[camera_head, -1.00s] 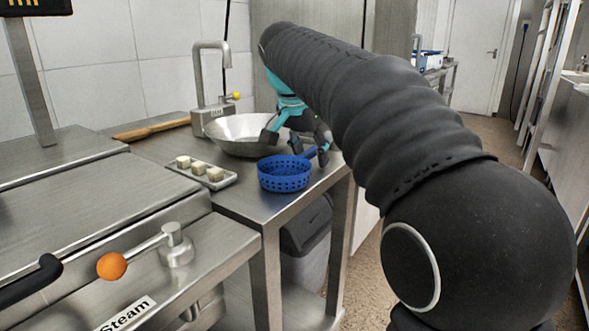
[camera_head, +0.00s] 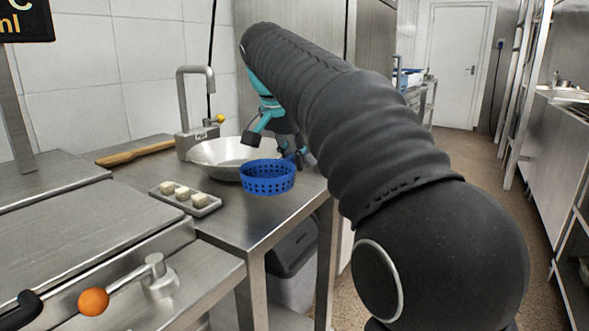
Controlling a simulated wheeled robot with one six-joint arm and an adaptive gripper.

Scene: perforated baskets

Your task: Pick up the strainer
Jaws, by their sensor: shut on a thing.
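The strainer (camera_head: 267,178) is a round blue perforated basket. Its short handle points back and to the right, toward my gripper (camera_head: 277,147). My gripper, with teal and dark fingers, is shut on the strainer by the handle side. The exact contact is partly hidden behind the basket and my arm. The strainer is roughly level and appears a little above the steel table (camera_head: 240,222), in front of the wide metal pan.
The shallow metal pan (camera_head: 207,153) is just behind the strainer. A small tray (camera_head: 208,210) with pale cubes lies at its left front. A faucet (camera_head: 182,100) and a wooden rolling pin (camera_head: 120,158) are farther back. An orange-knobbed lever (camera_head: 93,302) is at front left.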

